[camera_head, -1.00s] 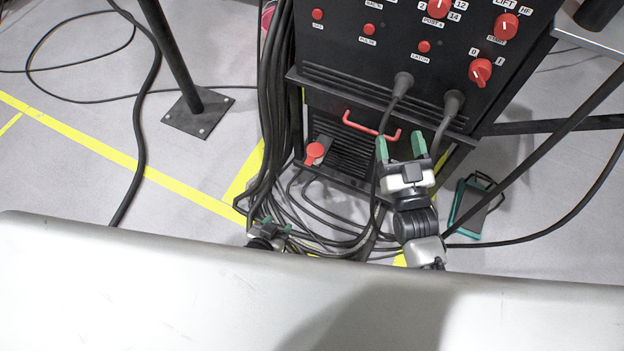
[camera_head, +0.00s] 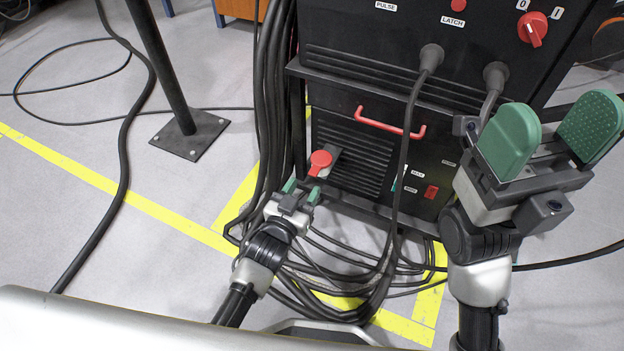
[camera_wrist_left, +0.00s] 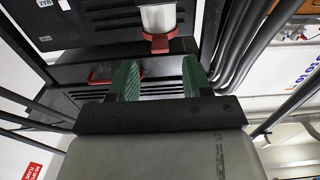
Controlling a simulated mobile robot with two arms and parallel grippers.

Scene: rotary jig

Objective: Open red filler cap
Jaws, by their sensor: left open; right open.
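In the left wrist view, a red cap-like part (camera_wrist_left: 160,42) with a silvery cylinder (camera_wrist_left: 158,17) shows beyond the fingers. My left gripper (camera_head: 302,190) is open just below the cap, its green fingertips pointing towards it, apart from it. Its open fingers (camera_wrist_left: 160,78) have nothing between them in the left wrist view. My right gripper (camera_head: 550,133) is open and empty at the right, close to the head camera.
A red bar handle (camera_head: 390,125) sits above the grille. Thick black cables (camera_head: 268,100) hang left of the cap and coil on the floor below it. Another cable (camera_head: 408,130) runs down the machine's front. A black post on a plate (camera_head: 190,135) stands left.

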